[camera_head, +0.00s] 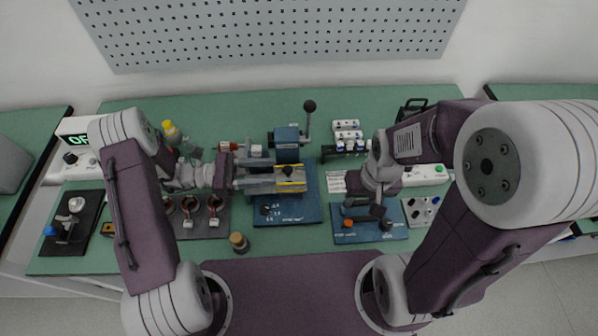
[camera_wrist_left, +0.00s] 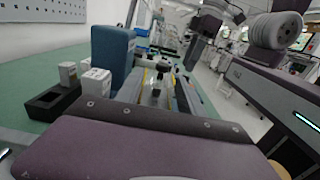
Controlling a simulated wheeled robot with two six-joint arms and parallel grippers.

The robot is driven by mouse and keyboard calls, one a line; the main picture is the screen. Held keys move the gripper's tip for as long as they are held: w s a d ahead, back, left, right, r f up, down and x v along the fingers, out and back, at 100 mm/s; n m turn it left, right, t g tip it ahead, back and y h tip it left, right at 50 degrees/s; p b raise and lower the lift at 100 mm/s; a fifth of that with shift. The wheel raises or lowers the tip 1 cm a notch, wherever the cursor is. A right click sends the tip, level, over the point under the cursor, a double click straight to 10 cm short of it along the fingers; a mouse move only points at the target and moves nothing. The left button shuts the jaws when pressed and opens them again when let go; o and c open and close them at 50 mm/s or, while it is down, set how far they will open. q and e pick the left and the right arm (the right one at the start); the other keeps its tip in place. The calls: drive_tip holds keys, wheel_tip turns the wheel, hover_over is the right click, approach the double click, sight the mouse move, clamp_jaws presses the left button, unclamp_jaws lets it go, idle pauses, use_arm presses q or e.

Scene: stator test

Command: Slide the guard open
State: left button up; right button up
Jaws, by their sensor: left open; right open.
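The blue test fixture (camera_head: 299,209) stands in the middle of the bench, with a blue block and a black-knobbed lever at its back. The guard (camera_head: 289,186) appears to be the yellow-edged part over its middle; its exact outline is hard to make out. My left gripper (camera_head: 262,174) reaches in from the left, open, its fingers at the guard's left side. Contact cannot be told. In the left wrist view the fixture's blue block (camera_wrist_left: 113,52) and yellow-edged rails show ahead of the gripper. My right gripper (camera_head: 377,211) is open above a small blue board (camera_head: 372,234).
Copper-coloured stators (camera_head: 190,206) sit on a dark tray left of the fixture. A brass-coloured cylinder (camera_head: 238,242) stands at the front. A yellow-capped bottle (camera_head: 170,131), white-and-blue blocks (camera_head: 348,137) and a white power strip (camera_head: 427,174) stand nearby.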

sight(299, 174)
use_arm(q)
drive_tip(key=shift+s+a+r, duration=0.1)
drive_tip(key=shift+s+r, duration=0.05)
drive_tip(key=shift+r, duration=0.05)
drive_tip(key=shift+s+d+r, duration=0.1)
drive_tip(key=shift+d, duration=0.2)
use_arm(e)
drive_tip(key=shift+s+a+r, duration=0.1)
drive_tip(key=shift+s+r, duration=0.2)
use_arm(q)
drive_tip(key=d+p, duration=0.2)
drive_tip(key=d, duration=0.6)
drive_tip(key=shift+d, duration=0.35)
clamp_jaws()
use_arm(e)
drive_tip(key=shift+w+r, duration=0.15)
drive_tip(key=shift+r, duration=0.5)
